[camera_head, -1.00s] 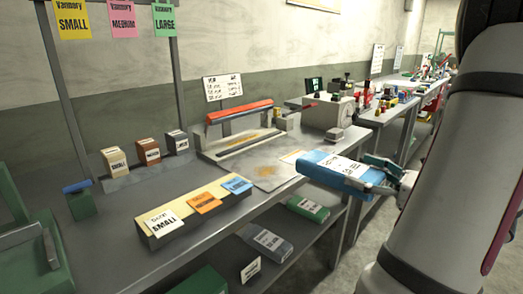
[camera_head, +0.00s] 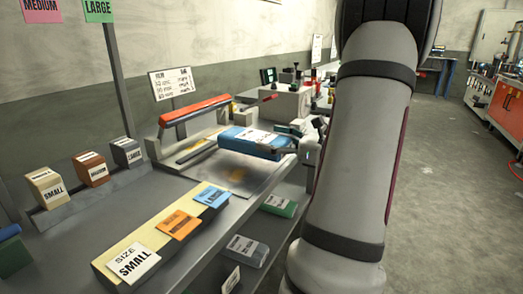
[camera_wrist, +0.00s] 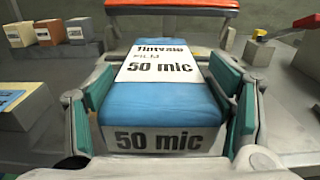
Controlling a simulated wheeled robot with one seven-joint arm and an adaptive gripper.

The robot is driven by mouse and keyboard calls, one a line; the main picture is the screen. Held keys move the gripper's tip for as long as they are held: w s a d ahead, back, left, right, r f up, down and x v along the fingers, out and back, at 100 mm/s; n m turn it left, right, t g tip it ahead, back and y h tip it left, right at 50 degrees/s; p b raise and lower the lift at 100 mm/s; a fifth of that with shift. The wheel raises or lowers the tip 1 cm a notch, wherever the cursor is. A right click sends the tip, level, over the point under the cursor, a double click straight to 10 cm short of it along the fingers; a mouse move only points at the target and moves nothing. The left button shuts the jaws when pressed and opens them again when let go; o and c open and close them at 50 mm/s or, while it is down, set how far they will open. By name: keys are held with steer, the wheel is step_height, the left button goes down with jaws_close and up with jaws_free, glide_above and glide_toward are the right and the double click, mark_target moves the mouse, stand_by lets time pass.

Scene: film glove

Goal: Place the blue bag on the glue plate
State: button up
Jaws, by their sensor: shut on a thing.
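The blue bag (camera_head: 255,142) is a blue block with a white label, held level above the bench. In the wrist view the bag (camera_wrist: 118,102) reads "50 mic" and lies between the two jaws. My gripper (camera_head: 292,142) is shut on its near right end; in the wrist view its teal pads (camera_wrist: 168,104) press on both sides. The glue plate seems to be the pale plate with a yellow-brown stain (camera_head: 237,178) on the bench, below and in front of the bag. The bag hides part of it, and I cannot tell the gap between them.
A red-barred sealer (camera_head: 194,110) stands behind the bag. Size blocks (camera_head: 90,168) stand at the left, and a strip with size cards (camera_head: 178,223) lies along the front. A shelf below holds packets (camera_head: 246,250).

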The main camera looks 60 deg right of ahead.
mark_target(265, 134)
steer(key=w, duration=0.1)
steer(key=w+d, duration=0.2)
steer(key=w, duration=0.1)
steer(key=shift+f, duration=0.2)
steer(key=f+b, duration=0.1)
steer(key=f, duration=0.1)
steer(key=f+b, duration=0.1)
steer(key=shift+w+d+f, duration=0.15)
steer(key=shift+w+f, duration=0.05)
steer(key=shift+f, duration=0.15)
steer(key=o, duration=1.2)
steer(key=shift+r, duration=0.1)
steer(key=s, duration=0.4)
steer(key=s+p, duration=0.1)
steer(key=s, duration=0.3)
steer(key=s+d+p, duration=0.1)
steer(key=s, duration=0.3)
steer(key=shift+s, duration=0.1)
